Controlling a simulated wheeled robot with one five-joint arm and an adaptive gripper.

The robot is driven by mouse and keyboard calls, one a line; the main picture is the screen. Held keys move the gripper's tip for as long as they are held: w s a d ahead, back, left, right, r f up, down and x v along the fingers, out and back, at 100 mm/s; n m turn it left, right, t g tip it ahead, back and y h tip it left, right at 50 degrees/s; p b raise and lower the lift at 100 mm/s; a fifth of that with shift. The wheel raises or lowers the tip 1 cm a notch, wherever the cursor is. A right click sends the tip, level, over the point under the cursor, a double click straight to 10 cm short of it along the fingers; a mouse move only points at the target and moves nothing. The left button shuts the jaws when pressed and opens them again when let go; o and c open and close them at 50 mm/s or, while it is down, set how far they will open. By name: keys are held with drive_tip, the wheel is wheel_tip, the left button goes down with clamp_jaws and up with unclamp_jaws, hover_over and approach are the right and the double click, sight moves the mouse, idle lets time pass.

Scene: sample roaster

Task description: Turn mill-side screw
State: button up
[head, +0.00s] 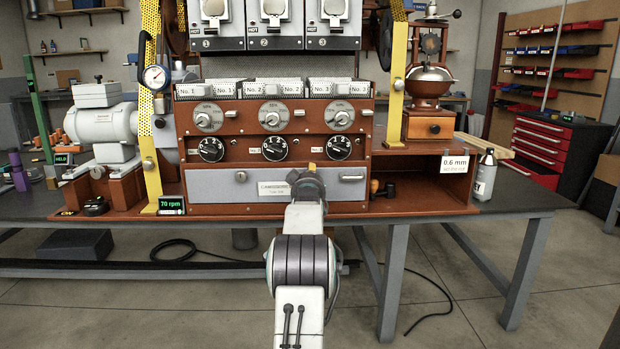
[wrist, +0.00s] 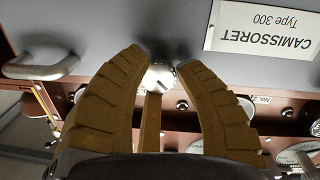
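The mill-side screw (wrist: 161,79) is a silver slotted head on the grey drawer front, between the name plate and the handle. My gripper (wrist: 163,72) has brown, ridged fingers at this screw, one on each side and one below it in the wrist picture. The tips lie very close to the head. I cannot tell whether they press on it. In the head view my gripper (head: 308,170) is at the drawer front, right of the name plate (head: 287,188), and hides the screw. Another screw (head: 240,176) shows at the left of the drawer front.
The drawer handle (head: 351,178) is close to the right of my gripper; it also shows in the wrist view (wrist: 42,66). Knobs (head: 275,148) sit above the drawer. The mill (head: 430,85) stands at the right. The bench edge (head: 520,204) runs below.

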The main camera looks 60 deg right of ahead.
drive_tip(key=o, duration=0.5)
drive_tip(key=shift+c, duration=0.2)
drive_tip(key=v, duration=1.2)
idle(0.4)
